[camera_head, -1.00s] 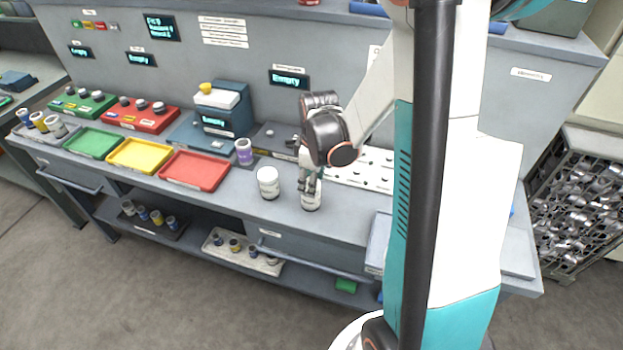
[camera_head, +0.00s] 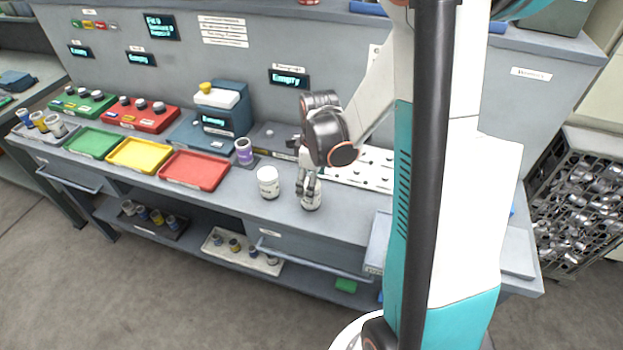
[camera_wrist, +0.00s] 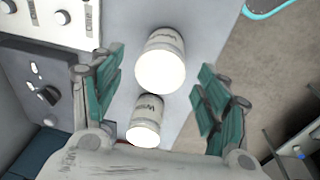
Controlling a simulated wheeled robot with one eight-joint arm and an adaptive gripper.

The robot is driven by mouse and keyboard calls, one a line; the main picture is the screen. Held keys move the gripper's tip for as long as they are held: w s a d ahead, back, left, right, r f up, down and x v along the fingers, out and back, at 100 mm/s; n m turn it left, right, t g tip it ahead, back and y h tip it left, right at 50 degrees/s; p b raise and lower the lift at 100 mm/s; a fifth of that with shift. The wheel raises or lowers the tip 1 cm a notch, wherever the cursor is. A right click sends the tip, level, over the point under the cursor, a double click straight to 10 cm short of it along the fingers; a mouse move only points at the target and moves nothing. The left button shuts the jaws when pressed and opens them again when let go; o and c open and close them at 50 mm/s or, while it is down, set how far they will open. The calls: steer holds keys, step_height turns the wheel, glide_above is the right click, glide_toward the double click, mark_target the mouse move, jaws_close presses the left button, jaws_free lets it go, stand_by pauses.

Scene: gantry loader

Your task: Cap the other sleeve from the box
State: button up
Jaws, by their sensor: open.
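Two white labelled jars stand upright on the bench, a left one (camera_head: 268,183) and a right one (camera_head: 311,196). My gripper (camera_head: 308,186) is at the right jar, its fingers partly covering it. In the wrist view my open gripper (camera_wrist: 160,75) has its fingers apart on either side of a jar (camera_wrist: 162,60); a second jar (camera_wrist: 145,122) is nearer the palm. I cannot tell whether a finger touches. A purple sleeve (camera_head: 244,153) stands upright on a dark pad. More sleeves (camera_head: 40,122) stand in a tray at far left. I cannot tell which box holds caps.
Green (camera_head: 93,142), yellow (camera_head: 139,155) and red (camera_head: 194,170) trays line the bench. A blue-grey press (camera_head: 229,110) stands behind. A white perforated board (camera_head: 358,170) lies right of my gripper. The lower shelf holds trays of sleeves (camera_head: 242,252). Bench in front of the jars is clear.

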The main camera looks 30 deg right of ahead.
step_height(320, 180, up, 12)
steer(key=s, duration=0.1)
steer(key=shift+s, duration=0.25)
steer(key=shift+a, duration=0.1)
stand_by(0.6)
